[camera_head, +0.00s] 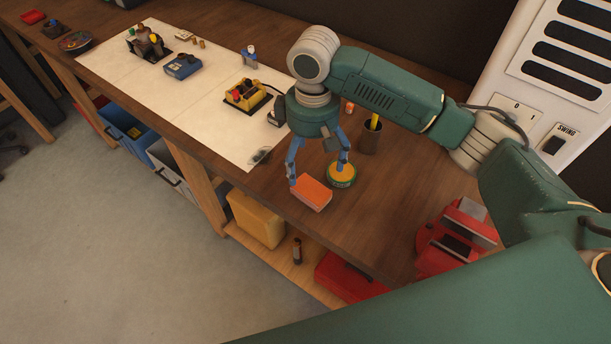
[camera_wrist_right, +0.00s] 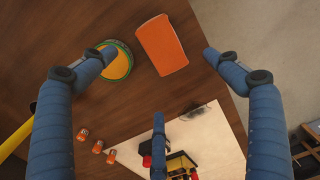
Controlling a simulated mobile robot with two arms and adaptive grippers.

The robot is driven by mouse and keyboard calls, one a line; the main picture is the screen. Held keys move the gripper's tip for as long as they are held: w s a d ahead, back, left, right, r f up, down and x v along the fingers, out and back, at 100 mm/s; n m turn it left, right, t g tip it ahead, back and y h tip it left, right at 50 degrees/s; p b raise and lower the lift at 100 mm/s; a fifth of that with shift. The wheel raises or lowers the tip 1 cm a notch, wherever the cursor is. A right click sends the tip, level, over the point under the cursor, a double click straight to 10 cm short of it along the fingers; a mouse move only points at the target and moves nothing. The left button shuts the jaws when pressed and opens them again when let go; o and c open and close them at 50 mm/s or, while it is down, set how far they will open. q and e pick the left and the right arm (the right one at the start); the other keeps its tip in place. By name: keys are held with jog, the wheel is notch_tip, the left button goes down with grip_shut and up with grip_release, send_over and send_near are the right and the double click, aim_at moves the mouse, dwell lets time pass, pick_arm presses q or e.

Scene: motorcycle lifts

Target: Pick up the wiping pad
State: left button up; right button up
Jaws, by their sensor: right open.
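The wiping pad, an orange rectangular block (camera_head: 311,194), lies flat on the brown workbench near its front edge. It also shows in the right wrist view (camera_wrist_right: 161,45), at the top between two fingertips. My right gripper (camera_head: 318,173) is open and empty, pointing down above the bench. In the head view one blue finger ends by the pad's upper left end and another overlaps the round tin. I cannot tell its exact height over the pad. In the wrist view the spread fingertips (camera_wrist_right: 158,55) stand apart from the pad. My left gripper is not in view.
A round yellow-topped tin (camera_head: 341,174) is close beside the pad. A dark cup (camera_head: 371,138) stands behind it. A red vise-like device (camera_head: 455,243) sits to the right. A white mat (camera_head: 215,106) with tools covers the left bench. Bare wood lies between the pad and red device.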

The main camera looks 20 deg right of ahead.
aim_at(315, 185)
jog(key=f, duration=0.1)
jog(key=s+f, duration=0.1)
jog(key=s+f+p, duration=0.1)
jog(key=shift+f, duration=0.35)
jog(key=shift+w+d+f, duration=0.1)
jog(key=shift+w+f, duration=0.1)
jog(key=shift+f, duration=0.1)
jog(key=f+p, duration=0.1)
jog(key=f, duration=0.2)
jog(key=f+p, duration=0.1)
jog(key=shift+w+d+f+p, duration=0.3)
jog(key=shift+f, duration=0.15)
jog(key=c, duration=1.2)
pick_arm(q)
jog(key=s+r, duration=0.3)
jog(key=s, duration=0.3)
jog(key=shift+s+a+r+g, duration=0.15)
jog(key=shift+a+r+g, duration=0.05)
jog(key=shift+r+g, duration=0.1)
pick_arm(e)
jog(key=shift+c, duration=0.3)
